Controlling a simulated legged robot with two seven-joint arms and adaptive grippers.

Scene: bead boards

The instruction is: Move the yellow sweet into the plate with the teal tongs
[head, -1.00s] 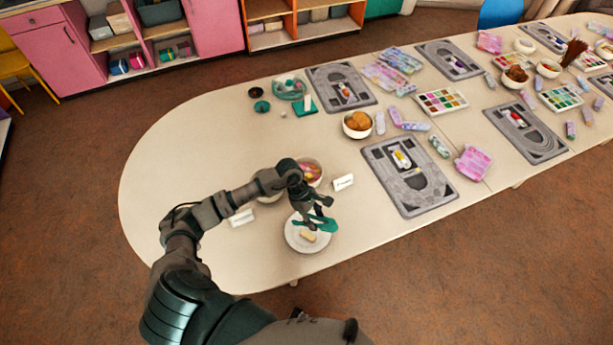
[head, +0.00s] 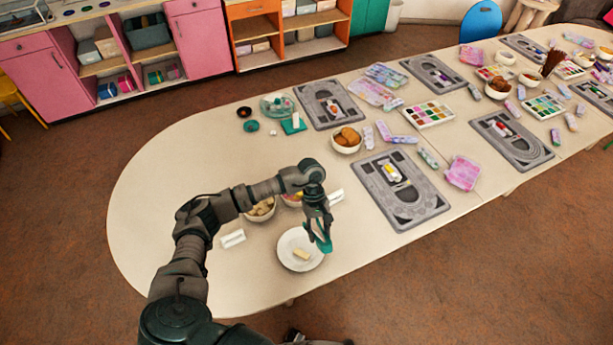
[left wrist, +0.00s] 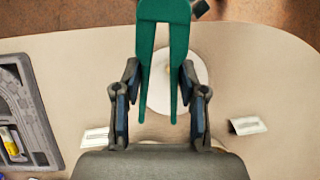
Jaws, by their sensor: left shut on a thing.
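The white plate (head: 290,263) stands near the table's front edge, and it also shows in the left wrist view (left wrist: 198,66). A pale yellow block-shaped piece (head: 302,254), which looks like a sweet, lies on it. My left gripper (head: 318,232) is above the plate's right side, shut on the teal tongs (head: 325,244). In the left wrist view the tongs (left wrist: 163,14) sit between my gripper's fingers (left wrist: 160,95), their two legs apart with nothing seen held between them. A bowl with colourful sweets (head: 290,201) is partly hidden behind my left arm. My right gripper is out of view.
A bowl of pale pieces (head: 260,210) stands beside my arm. White cards (head: 232,238) stand near the bowls. A bowl of brown round pieces (head: 346,140) and a grey bead board (head: 425,205) lie further right. The table's left end is clear.

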